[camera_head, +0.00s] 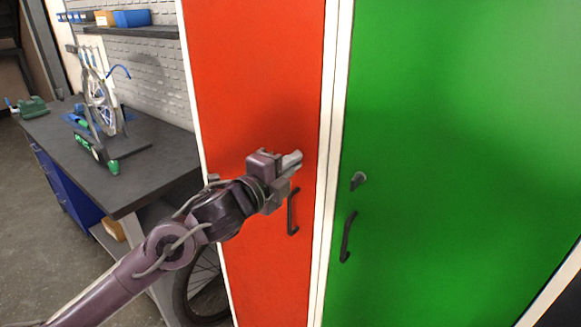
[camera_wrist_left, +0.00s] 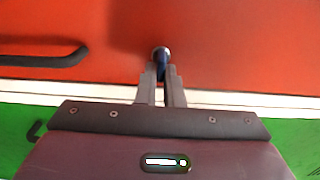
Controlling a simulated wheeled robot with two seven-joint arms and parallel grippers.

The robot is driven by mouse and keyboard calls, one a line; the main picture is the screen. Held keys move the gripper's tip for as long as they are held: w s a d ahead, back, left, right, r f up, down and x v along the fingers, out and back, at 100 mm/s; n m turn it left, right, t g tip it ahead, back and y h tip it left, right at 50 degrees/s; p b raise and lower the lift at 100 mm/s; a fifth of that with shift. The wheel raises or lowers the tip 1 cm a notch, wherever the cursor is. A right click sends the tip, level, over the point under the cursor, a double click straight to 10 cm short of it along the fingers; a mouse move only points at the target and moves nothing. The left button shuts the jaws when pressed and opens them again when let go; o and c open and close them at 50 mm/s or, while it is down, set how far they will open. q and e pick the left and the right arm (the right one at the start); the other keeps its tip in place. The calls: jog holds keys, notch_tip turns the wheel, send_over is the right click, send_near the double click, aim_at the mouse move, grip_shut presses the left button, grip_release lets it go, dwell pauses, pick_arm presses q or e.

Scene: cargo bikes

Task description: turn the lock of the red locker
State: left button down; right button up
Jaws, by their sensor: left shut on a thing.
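The red locker (camera_head: 256,75) has a tall red door with a black handle (camera_head: 291,212). My left gripper (camera_head: 293,160) is at the door, just above the handle. In the left wrist view the round metal lock (camera_wrist_left: 160,54) sits on the red door, at the tips of my left gripper (camera_wrist_left: 160,75). The fingers are close together and shut on the lock. In the head view the gripper hides the lock. The red door looks closed. My right gripper is in neither view.
A green locker (camera_head: 455,120) with its own lock (camera_head: 358,180) and handle (camera_head: 347,236) stands to the right. A dark workbench (camera_head: 165,165) with a small bike stand is at the left. A bicycle wheel (camera_head: 205,290) shows below the bench.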

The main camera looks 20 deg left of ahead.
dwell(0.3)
pick_arm(q)
jog(key=c, duration=1.6)
grip_release()
jog(key=shift+o, duration=0.2)
jog(key=b+v, duration=0.2)
jog(key=v, duration=0.5)
jog(key=shift+s, duration=0.4)
jog(key=shift+a, duration=0.1)
